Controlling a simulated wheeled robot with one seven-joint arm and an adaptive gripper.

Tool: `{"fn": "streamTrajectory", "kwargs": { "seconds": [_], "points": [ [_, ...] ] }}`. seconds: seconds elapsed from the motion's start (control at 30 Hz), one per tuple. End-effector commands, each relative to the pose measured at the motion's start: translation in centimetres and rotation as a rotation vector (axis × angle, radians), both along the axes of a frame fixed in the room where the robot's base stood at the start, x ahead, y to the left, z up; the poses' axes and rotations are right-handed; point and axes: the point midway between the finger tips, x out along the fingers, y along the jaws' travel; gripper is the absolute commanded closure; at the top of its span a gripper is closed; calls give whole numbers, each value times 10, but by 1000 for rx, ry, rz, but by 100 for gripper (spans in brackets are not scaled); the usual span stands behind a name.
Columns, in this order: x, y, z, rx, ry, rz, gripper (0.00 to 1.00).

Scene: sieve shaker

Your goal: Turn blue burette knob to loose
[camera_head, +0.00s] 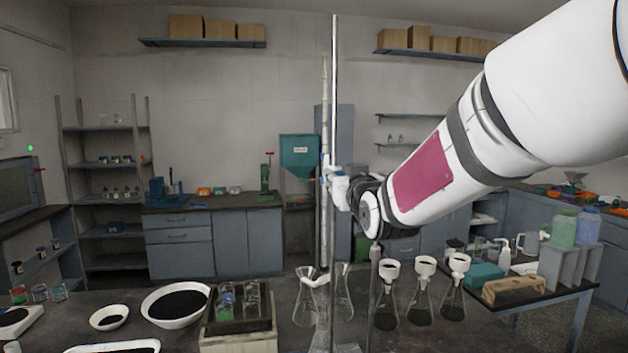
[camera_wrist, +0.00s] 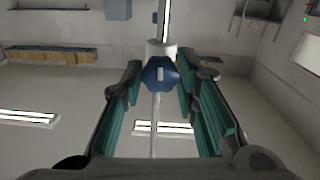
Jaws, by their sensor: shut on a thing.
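The blue burette knob (camera_wrist: 160,74) shows in the wrist view between my fingertips, in front of a white fitting (camera_wrist: 160,47). My gripper (camera_wrist: 160,76) has its teal-padded fingers shut on the knob, one on each side. In the head view, my gripper (camera_head: 338,186) reaches in from the right to the clear upright burette (camera_head: 325,110), beside the tall metal stand rod (camera_head: 335,90). The knob is mostly hidden there by my gripper. A thin burette tube (camera_wrist: 156,120) runs between the fingers in the wrist view.
Glass flasks (camera_head: 345,296) stand low by the stand rod. Several flasks with white funnels (camera_head: 423,290) stand to the right. A white bowl of dark powder (camera_head: 177,304) and a tray with bottles (camera_head: 238,338) lie to the left on the dark bench.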

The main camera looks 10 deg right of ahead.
Motion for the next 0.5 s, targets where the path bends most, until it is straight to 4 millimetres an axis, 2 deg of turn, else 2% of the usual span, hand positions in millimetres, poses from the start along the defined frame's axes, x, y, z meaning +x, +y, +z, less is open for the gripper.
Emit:
{"fn": "streamTrajectory", "kwargs": {
  "seconds": [0.5],
  "points": [
    [0, 1, 0, -435, -1, 1, 100]
  ]
}}
